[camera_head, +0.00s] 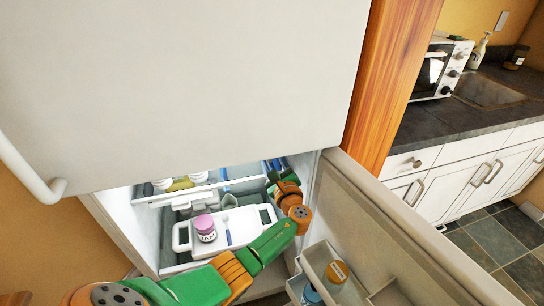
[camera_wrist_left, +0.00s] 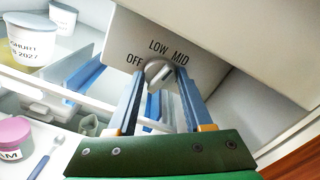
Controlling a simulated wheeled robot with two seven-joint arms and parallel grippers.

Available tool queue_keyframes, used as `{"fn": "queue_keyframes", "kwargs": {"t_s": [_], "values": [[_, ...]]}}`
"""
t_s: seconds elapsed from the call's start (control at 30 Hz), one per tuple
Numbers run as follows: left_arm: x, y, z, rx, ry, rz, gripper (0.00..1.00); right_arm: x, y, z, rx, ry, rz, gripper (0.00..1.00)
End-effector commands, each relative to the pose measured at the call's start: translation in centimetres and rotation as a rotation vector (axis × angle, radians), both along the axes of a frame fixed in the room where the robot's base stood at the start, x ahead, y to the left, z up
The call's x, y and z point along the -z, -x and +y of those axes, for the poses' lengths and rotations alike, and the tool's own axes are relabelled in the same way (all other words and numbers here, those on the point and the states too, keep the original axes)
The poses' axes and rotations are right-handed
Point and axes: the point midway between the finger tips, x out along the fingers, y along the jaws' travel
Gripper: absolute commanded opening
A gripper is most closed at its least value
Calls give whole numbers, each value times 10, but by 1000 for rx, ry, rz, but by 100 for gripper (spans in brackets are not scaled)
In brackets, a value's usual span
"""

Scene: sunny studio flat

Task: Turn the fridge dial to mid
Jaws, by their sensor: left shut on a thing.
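The fridge dial (camera_wrist_left: 158,74) is a small grey knob on a white panel (camera_wrist_left: 205,68) marked OFF, LOW and MID, in the left wrist view. My left gripper (camera_wrist_left: 158,88) has its two blue fingers on either side of the dial and is shut on it. The dial's ridge looks slanted, but I cannot tell for sure which mark it points at. In the head view my green and orange left arm reaches into the open fridge, and the dial is hidden there. My right gripper is not in view.
The fridge door (camera_head: 400,240) stands open on the right, with jars in its shelf. A white tray (camera_head: 265,213) with a pink-lidded jar (camera_head: 205,228) and a blue-handled utensil (camera_head: 228,232) lies below my left arm. Tubs (camera_wrist_left: 35,38) stand on the shelf left of the dial.

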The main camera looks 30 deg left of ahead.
Motion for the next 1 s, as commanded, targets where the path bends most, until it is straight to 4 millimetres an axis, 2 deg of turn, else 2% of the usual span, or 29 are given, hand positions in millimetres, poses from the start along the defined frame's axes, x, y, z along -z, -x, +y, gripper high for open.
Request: {"fn": "queue_keyframes", "kwargs": {"t_s": [0.4,1.0], "values": [[1,0,0,0,-147,177,0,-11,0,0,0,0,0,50],[2,0,0,0,-181,219,0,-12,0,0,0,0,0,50]]}}
